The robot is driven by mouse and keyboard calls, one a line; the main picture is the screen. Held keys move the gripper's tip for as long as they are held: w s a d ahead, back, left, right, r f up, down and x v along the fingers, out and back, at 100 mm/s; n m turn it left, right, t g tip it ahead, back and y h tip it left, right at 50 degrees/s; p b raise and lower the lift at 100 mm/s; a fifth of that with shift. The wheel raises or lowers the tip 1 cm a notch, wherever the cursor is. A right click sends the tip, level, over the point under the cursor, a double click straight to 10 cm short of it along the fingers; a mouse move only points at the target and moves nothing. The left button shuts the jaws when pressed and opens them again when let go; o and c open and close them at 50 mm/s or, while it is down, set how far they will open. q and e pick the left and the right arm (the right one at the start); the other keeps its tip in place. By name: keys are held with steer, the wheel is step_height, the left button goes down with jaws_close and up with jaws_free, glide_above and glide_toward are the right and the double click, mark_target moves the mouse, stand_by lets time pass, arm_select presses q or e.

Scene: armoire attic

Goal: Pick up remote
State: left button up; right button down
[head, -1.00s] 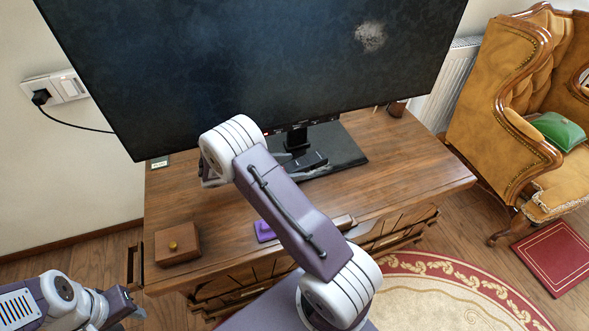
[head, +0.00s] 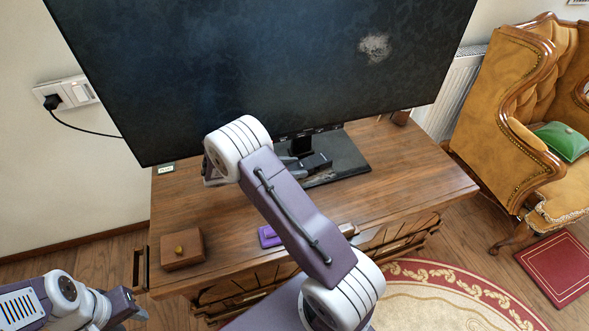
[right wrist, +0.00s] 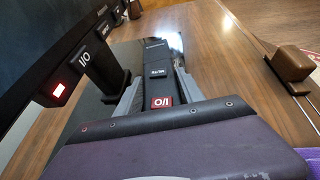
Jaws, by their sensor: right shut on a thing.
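In the head view the remote (head: 319,161) shows as a small dark bar at the TV's stand, partly hidden by the gripper. I cannot tell whether it touches the surface below. My left gripper (head: 132,310) is at the lower left, off the table, and its jaws are unclear.
The large TV (head: 260,70) stands close behind my right gripper on its black base (head: 350,163). The wooden table (head: 225,200) holds a brown box (head: 182,250) and a purple item (head: 268,237). An armchair (head: 530,130) stands right. The table's right part is clear.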

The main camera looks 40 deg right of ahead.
steer(key=shift+a+r, duration=0.15)
steer(key=shift+r, duration=0.3)
steer(key=w+a, duration=0.1)
steer(key=a, duration=0.4)
steer(key=w+a+p, duration=0.1)
steer(key=a, duration=0.5)
steer(key=w+a+p, duration=0.1)
steer(key=a, duration=0.5)
steer(key=shift+a+f, duration=0.1)
steer(key=shift+a, duration=0.15)
